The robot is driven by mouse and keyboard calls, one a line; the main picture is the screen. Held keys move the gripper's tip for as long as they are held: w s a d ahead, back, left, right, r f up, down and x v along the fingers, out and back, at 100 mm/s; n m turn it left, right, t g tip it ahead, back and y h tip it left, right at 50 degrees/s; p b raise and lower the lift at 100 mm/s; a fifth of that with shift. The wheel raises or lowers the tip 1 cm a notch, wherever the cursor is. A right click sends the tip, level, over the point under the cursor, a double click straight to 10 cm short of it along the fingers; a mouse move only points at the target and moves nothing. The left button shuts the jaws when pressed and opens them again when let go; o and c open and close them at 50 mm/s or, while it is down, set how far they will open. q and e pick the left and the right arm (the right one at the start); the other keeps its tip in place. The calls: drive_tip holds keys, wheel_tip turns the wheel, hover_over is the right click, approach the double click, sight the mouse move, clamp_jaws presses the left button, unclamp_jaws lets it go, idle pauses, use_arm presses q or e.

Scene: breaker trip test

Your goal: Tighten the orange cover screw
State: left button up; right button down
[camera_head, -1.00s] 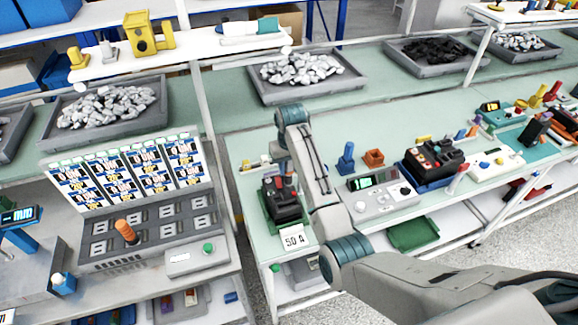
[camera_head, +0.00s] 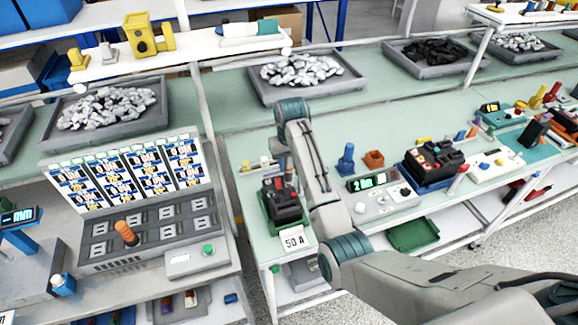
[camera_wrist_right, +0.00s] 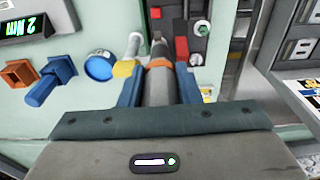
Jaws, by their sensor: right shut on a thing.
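My right gripper (camera_wrist_right: 160,82) is shut on a grey cylindrical tool (camera_wrist_right: 159,92) with an orange band near its front end. The tool points at a black breaker (camera_wrist_right: 175,24) with red parts. In the head view the breaker (camera_head: 284,208) sits in a green holder (camera_head: 270,222) behind a "50 A" card, with my right gripper (camera_head: 284,168) just above its back. I cannot make out the orange cover screw; the tool tip and gripper cover that area. A grey display box (camera_head: 392,200) right of the breaker reads 2 Nm. My left gripper is not in view.
A blue upright tool (camera_head: 346,158) and an orange square holder (camera_head: 374,159) stand behind the display box. Another breaker (camera_head: 435,160) sits in a blue holder further right. A grey test panel (camera_head: 150,232) with an orange handle stands left.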

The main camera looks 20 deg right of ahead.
drive_tip(key=shift+r, duration=2.05)
